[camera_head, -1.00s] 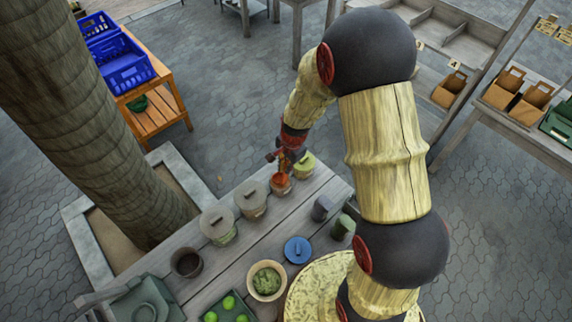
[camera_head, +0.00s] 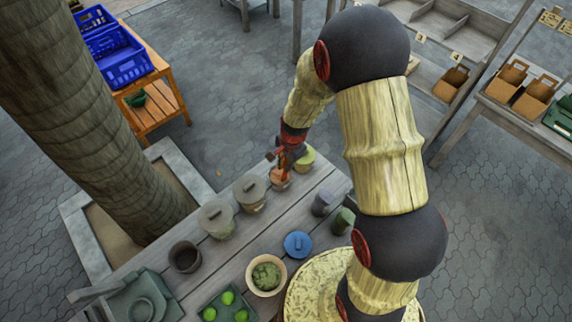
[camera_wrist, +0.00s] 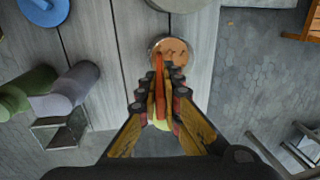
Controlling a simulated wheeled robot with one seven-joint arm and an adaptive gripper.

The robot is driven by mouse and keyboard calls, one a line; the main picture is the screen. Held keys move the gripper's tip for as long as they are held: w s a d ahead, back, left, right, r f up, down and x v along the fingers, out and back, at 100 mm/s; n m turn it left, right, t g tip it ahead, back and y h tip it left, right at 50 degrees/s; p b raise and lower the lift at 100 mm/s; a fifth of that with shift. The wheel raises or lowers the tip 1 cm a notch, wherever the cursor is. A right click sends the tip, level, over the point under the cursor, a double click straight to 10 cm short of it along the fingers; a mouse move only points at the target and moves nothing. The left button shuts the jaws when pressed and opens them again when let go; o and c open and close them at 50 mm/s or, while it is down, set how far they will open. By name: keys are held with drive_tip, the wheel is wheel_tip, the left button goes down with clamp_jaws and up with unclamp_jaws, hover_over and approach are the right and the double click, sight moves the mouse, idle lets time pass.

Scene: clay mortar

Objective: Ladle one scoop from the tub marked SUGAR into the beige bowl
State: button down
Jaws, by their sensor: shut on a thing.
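My gripper (camera_head: 286,157) is at the far end of the bench, shut on the handle of an orange-red ladle (camera_wrist: 158,75). The ladle points down into an open tub with orange contents (camera_head: 279,183), which also shows in the wrist view (camera_wrist: 178,46). The ladle's scoop end is hard to make out. The beige bowl (camera_head: 266,294) stands near the front of the bench with green stuff in it, well away from my gripper. Two tubs with grey lids (camera_head: 216,215) (camera_head: 249,189) and a yellow-green tub (camera_head: 306,157) stand in the row. No SUGAR marking is legible.
A blue round lid (camera_head: 298,244) lies near the bowl. A grey jar (camera_head: 322,204) and a green jar (camera_head: 343,221) stand at the right edge. A dark cup (camera_head: 185,257) and a tray of green fruit (camera_head: 247,309) are at the front left.

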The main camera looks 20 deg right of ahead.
wheel_tip(320, 180, up, 9)
drive_tip(key=p, duration=0.7)
drive_tip(key=shift+r+p, duration=0.2)
drive_tip(key=shift+p, duration=0.1)
idle(0.3)
